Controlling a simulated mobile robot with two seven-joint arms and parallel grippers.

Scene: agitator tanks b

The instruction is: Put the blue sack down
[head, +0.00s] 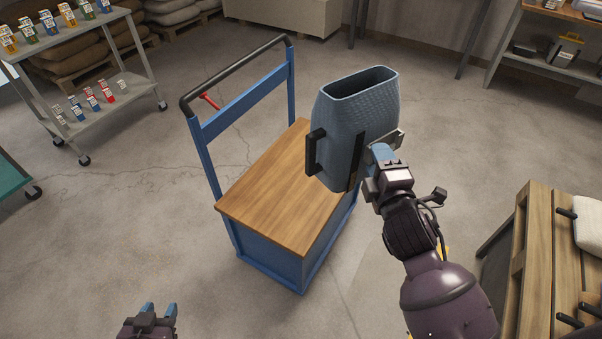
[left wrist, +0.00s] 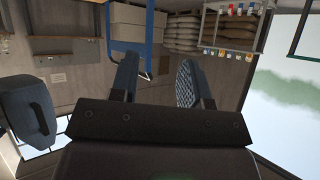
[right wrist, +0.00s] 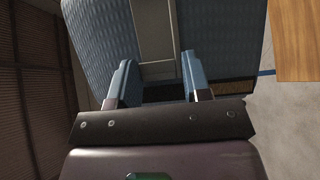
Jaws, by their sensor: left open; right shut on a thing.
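The blue sack (head: 350,110) is a blue-grey, textured, open-topped bag with dark handles, upright and slightly tilted in the head view. My right gripper (head: 381,153) is shut on its near right side. In the right wrist view the fingers (right wrist: 160,80) lie either side of a grey strip on the sack (right wrist: 225,45). The sack appears raised, overlapping the far right part of the cart's wooden deck; its gap to the deck is unclear. It also shows at the left of the left wrist view (left wrist: 25,112). My left gripper (head: 159,309) is open and empty, low at the left.
The blue cart (head: 270,262) has a bare wooden deck (head: 268,195) and a dark push handle (head: 235,72) at its left. A wooden bench (head: 535,235) stands at the right, a grey shelf cart (head: 115,93) at the back left. Open floor surrounds the cart.

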